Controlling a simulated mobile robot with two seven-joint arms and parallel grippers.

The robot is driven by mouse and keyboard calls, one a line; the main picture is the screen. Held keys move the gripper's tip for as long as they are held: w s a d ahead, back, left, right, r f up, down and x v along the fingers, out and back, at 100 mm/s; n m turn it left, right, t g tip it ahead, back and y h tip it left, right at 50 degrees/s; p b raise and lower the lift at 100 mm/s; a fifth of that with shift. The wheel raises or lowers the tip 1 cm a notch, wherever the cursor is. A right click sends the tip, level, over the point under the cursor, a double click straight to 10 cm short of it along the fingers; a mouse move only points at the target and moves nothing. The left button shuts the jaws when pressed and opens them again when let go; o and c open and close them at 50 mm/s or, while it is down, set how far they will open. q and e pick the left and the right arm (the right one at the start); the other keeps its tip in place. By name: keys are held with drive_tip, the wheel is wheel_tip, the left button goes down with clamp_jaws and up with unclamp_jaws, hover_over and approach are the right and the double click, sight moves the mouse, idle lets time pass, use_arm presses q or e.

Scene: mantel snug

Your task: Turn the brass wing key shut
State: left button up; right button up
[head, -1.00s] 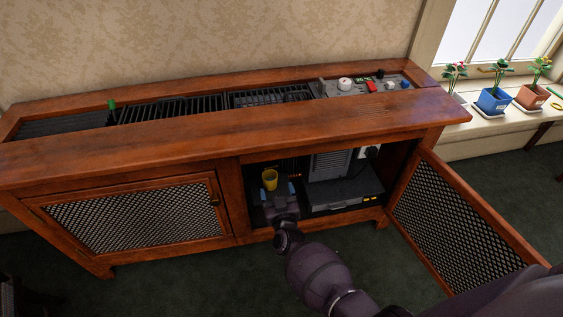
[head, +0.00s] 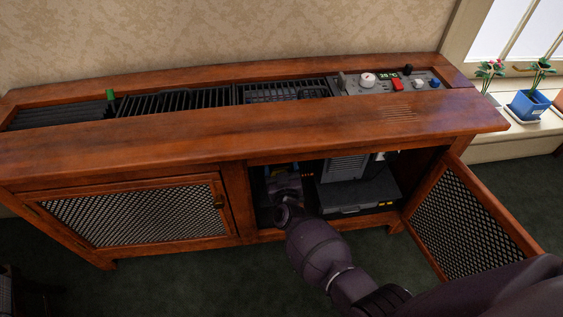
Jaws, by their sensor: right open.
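I cannot make out a brass wing key in the head view. My right arm reaches through the open right-hand doorway of the wooden cabinet (head: 130,158). My right gripper (head: 282,173) is inside the dark compartment, near its left side. The gripper is open, but its fingertips are small and dark, and the arm and cabinet top hide much of what lies around them. I cannot tell whether it touches anything. My left gripper is out of view.
The open mesh door (head: 468,222) stands to the right of my right arm. A grey box (head: 358,195) fills the compartment's right part. A control panel (head: 385,82) with knobs and a red switch is set in the top. A blue flowerpot (head: 530,105) stands on the sill.

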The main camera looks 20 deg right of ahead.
drive_tip(key=shift+w, duration=0.3)
drive_tip(key=c, duration=0.9)
drive_tip(key=shift+m, duration=0.8)
drive_tip(key=shift+c, duration=0.2)
drive_tip(key=o, duration=0.9)
drive_tip(key=shift+o, duration=0.2)
drive_tip(key=shift+s, duration=0.1)
